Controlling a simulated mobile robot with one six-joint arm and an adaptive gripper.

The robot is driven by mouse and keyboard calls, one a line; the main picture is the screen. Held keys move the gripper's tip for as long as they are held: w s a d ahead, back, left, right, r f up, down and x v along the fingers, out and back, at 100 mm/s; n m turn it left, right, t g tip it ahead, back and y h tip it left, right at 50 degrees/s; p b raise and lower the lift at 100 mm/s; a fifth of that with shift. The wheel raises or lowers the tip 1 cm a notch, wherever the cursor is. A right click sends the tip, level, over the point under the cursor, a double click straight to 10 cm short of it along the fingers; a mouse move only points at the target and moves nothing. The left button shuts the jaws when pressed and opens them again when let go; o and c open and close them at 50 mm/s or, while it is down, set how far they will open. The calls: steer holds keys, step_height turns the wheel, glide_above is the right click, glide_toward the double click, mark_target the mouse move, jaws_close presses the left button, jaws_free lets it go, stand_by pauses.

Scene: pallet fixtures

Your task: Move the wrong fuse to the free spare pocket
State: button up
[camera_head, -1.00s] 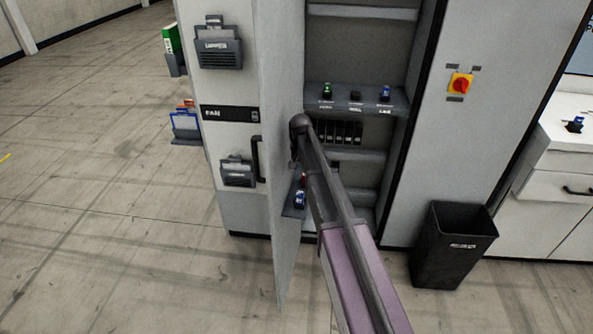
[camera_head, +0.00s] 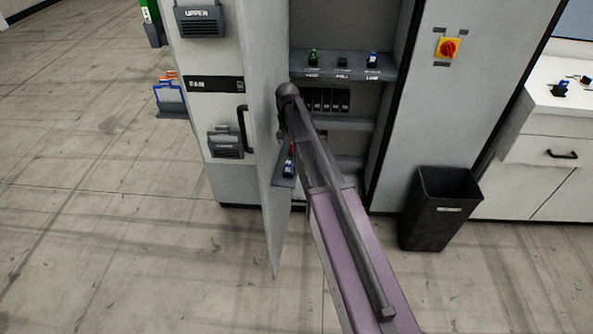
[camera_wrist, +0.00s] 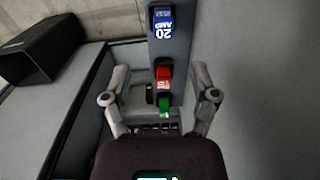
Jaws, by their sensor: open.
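A rack strip (camera_wrist: 178,60) on the inside of the open cabinet door holds a blue fuse (camera_wrist: 162,22) marked 20 AMP, a red fuse (camera_wrist: 163,78) and a green fuse (camera_wrist: 165,106). My gripper (camera_wrist: 160,72) is open and empty, its fingers on either side of the red fuse, with no clear contact. In the head view the blue fuse (camera_head: 289,169) and red fuse (camera_head: 292,149) show beside my arm, which hides the rest. The cabinet shelf (camera_head: 330,73) bears a green fuse (camera_head: 313,57), a dark middle holder (camera_head: 343,62) and a blue fuse (camera_head: 372,59).
The open door (camera_head: 268,190) stands left of my arm. A black bin (camera_head: 440,210) stands right of the cabinet. A white counter (camera_head: 550,120) at right bears small blue and dark items.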

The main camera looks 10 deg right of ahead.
steer(key=s+a+n, duration=0.1)
steer(key=s+n, duration=0.3)
steer(key=s, duration=2.4)
